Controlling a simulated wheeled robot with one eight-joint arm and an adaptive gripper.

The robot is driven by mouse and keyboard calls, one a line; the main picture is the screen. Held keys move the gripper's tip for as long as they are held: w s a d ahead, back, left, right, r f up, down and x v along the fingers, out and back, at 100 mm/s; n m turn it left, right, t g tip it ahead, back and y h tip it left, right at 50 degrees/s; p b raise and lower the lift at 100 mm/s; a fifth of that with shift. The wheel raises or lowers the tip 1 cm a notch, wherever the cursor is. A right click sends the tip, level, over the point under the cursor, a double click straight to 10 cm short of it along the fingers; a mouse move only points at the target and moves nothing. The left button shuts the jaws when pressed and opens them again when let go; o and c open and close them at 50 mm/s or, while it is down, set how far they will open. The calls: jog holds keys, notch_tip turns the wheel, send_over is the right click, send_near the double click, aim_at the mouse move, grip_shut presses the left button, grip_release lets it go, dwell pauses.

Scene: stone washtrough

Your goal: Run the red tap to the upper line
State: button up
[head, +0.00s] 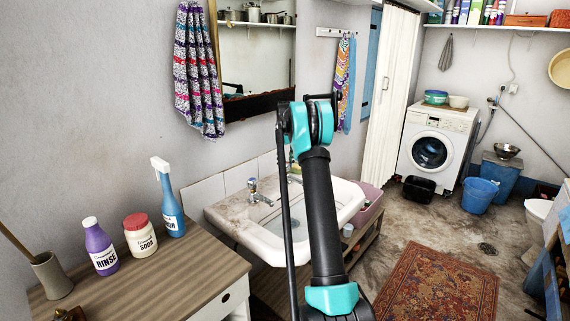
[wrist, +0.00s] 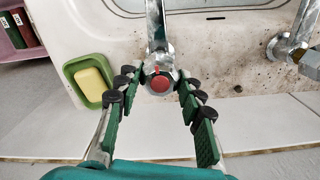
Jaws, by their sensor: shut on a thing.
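In the wrist view the red tap (wrist: 160,84) has a round metal head with a red cap and a small red mark at its top edge. Its chrome spout points away over the basin. My gripper (wrist: 160,76) is shut on the tap head, with its green-padded fingers on either side. In the head view my arm hides the red tap and most of my gripper. The white basin (head: 270,245) stands against the wall; its inside shows partly in the wrist view. I cannot make out an upper line in either view.
A second tap (wrist: 292,45) stands close on the right in the wrist view. A green dish (wrist: 82,72) with yellow soap (wrist: 93,85) sits close on the left. A wooden counter (head: 150,285) with several bottles is left of the basin. A rug (head: 437,285) lies on the floor.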

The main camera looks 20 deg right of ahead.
jog(key=shift+a+n, duration=0.15)
jog(key=shift+n, duration=2.35)
jog(key=o, duration=1.2)
jog(key=shift+c, duration=0.2)
notch_tip(320, 180, up, 12)
jog(key=shift+r, duration=0.1)
